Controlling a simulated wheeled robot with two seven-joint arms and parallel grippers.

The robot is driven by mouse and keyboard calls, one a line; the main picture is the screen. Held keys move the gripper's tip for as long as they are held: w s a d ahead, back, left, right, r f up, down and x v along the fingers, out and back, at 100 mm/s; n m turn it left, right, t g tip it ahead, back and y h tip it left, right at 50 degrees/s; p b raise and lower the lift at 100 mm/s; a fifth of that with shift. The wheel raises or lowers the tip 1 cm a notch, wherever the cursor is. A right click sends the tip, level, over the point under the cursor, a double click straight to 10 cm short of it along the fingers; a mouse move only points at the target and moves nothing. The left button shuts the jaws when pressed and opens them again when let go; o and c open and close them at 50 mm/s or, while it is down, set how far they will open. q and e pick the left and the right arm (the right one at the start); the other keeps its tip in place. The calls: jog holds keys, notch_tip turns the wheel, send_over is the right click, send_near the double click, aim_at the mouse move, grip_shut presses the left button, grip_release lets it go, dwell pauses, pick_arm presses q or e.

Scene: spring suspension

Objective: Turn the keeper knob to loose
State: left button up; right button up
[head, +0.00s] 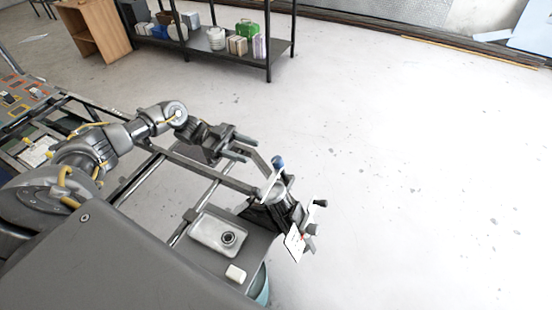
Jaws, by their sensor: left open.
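My left gripper (250,150) is open and empty, with its two fingers pointing right. To its right, a spring suspension fixture (281,203) with a dark cylindrical body stands at the end of the metal frame. A blue knob (278,162) tops an arm on the fixture, a short gap from the fingertips. A black knob (320,203) and a small red part (308,237) sit on its right side by a white card (294,243). I cannot tell for sure which is the keeper knob or read its setting. My right gripper is out of view.
A metal tray (217,235) with a round dark part and a small white block (236,273) lie on the frame's near end. A teal bin (262,287) is partly hidden below. A shelf (210,45) and wooden cabinet (92,28) stand behind. The floor at right is clear.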

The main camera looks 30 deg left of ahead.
aim_at(277, 159)
pick_arm(q)
jog(key=d+p, duration=0.1)
jog(key=d, duration=0.2)
jog(key=d+p, duration=0.2)
jog(key=d, duration=0.1)
jog(key=d+p, duration=0.2)
jog(key=shift+w+d+r, duration=0.25)
jog(key=shift+w+d, duration=0.1)
jog(key=shift+d, duration=0.05)
jog(key=shift+d+f, duration=0.25)
jog(key=shift+d, duration=0.35)
